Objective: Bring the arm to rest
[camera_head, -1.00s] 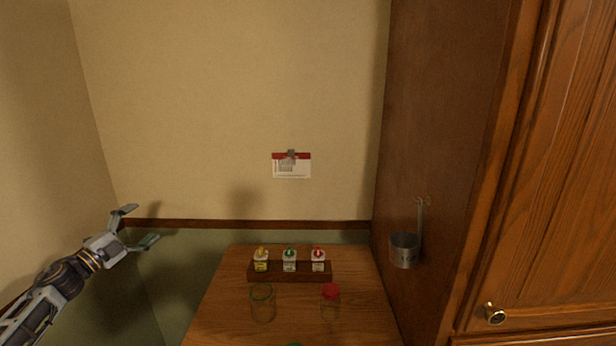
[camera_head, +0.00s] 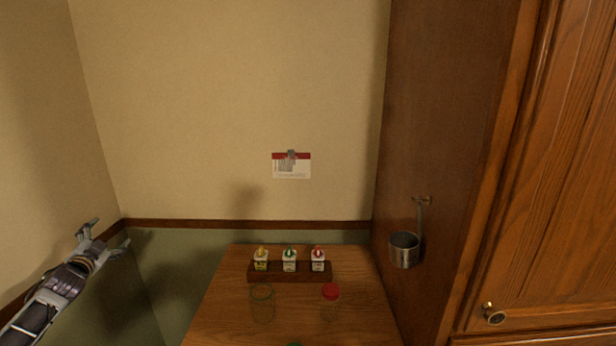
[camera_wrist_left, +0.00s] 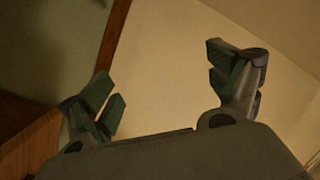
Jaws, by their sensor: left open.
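My left gripper (camera_head: 106,239) is at the left of the head view, off the left side of the wooden counter and in front of the wall. Its two fingers are spread apart with nothing between them. In the left wrist view the open fingers (camera_wrist_left: 168,88) show against the beige wall, also empty. My left arm comes in from the lower left corner. My right gripper is not in either view.
The counter (camera_head: 219,310) holds a dark wooden rack (camera_head: 290,277) with three small bottles, a clear glass jar (camera_head: 262,306) and a red-lidded jar (camera_head: 331,293). A metal cup (camera_head: 404,250) hangs on the cabinet side at right. Space around my left gripper is clear.

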